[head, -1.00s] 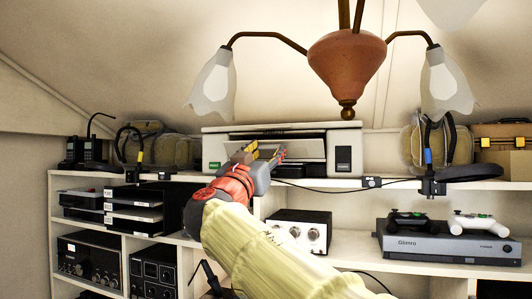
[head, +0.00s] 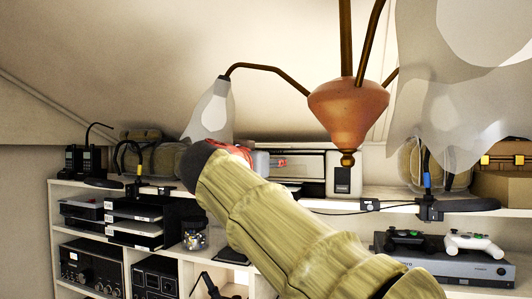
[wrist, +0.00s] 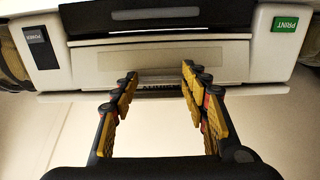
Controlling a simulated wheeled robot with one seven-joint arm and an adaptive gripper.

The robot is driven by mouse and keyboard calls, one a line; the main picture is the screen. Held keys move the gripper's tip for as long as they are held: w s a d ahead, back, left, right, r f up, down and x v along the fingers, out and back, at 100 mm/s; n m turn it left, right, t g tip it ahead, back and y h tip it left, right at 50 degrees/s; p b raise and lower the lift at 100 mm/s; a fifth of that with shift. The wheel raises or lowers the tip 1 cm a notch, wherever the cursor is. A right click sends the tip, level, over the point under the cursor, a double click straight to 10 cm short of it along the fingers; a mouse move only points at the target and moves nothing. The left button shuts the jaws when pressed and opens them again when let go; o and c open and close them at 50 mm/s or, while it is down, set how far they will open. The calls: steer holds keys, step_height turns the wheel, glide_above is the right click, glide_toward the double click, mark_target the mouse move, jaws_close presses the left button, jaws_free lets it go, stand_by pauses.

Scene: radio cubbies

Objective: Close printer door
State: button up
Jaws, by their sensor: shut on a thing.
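The white printer (head: 342,160) stands on top of the shelf unit, its left part hidden behind my arm and the lamp shade in the head view. In the wrist view the printer (wrist: 205,75) fills the top, with a dark slot and a light grey door panel (wrist: 140,60) across its middle. My gripper (wrist: 159,78) is at the door's lower edge, its yellow-padded fingers apart with the edge between them. It is shut on the door; exact contact is hard to see. In the head view my gripper (head: 280,162) is mostly hidden by my arm.
A lamp (head: 347,108) hangs close in front, its shade (head: 465,75) large at right. A headset (head: 450,205) and a grey console (head: 445,262) with controllers are at right. Black trays (head: 140,225) and radios (head: 85,265) fill the left shelves.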

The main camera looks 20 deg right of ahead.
steer(key=shift+w+d+r+g+y+p, duration=0.1)
steer(key=shift+w+r+g+y+p, duration=0.2)
steer(key=shift+p, duration=0.6)
steer(key=shift+g, duration=0.3)
steer(key=o, duration=1.2)
steer(key=shift+c, duration=0.2)
steer(key=v, duration=1.2)
steer(key=shift+d, duration=0.15)
steer(key=shift+c, duration=0.5)
